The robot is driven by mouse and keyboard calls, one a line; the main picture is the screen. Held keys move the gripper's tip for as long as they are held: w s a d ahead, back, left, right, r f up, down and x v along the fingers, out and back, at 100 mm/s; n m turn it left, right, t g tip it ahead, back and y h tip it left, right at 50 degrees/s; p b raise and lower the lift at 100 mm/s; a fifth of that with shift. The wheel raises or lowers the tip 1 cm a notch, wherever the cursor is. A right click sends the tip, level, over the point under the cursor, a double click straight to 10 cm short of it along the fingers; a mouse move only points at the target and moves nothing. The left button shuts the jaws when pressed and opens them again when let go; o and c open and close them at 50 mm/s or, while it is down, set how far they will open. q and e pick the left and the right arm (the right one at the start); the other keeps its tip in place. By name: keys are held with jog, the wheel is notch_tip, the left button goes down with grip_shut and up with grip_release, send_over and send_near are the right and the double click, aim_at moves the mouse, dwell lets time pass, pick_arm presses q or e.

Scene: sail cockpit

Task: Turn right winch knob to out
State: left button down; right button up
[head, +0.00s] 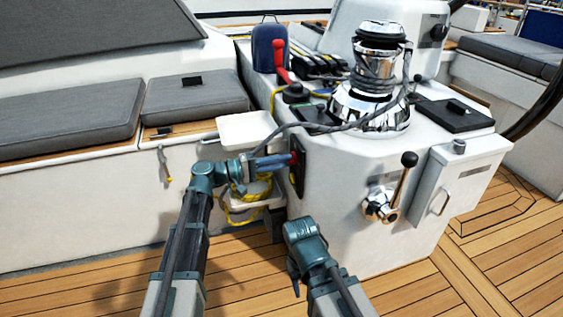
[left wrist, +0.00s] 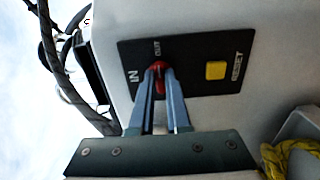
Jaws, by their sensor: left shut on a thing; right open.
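The winch knob (left wrist: 160,68) is small and red, on a black panel (left wrist: 205,62) with the labels IN, OUT and RESET and a yellow button (left wrist: 215,70). My left gripper (left wrist: 161,76) is shut on the knob, its two blue fingers on either side of it. The fingers partly hide the knob, so I cannot tell which label it points to. In the head view the panel (head: 300,160) is on the console's left side, seen edge-on, with my left gripper (head: 289,160) reaching it. My right gripper (head: 296,289) is open, low in front of the console, apart from everything.
The white console (head: 335,205) carries a chrome winch (head: 370,105) with grey rope. A chrome crank handle (head: 384,202) sticks out of its front. A white tray (head: 246,132) and yellow rope (head: 238,212) are close to my left arm. The wooden deck in front is clear.

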dwell(0.3)
pick_arm(q)
jog(key=c, duration=0.9)
grip_release()
jog(key=shift+a, duration=0.1)
jog(key=v, duration=1.3)
jog(key=shift+s+a, duration=0.15)
jog(key=shift+a, duration=0.15)
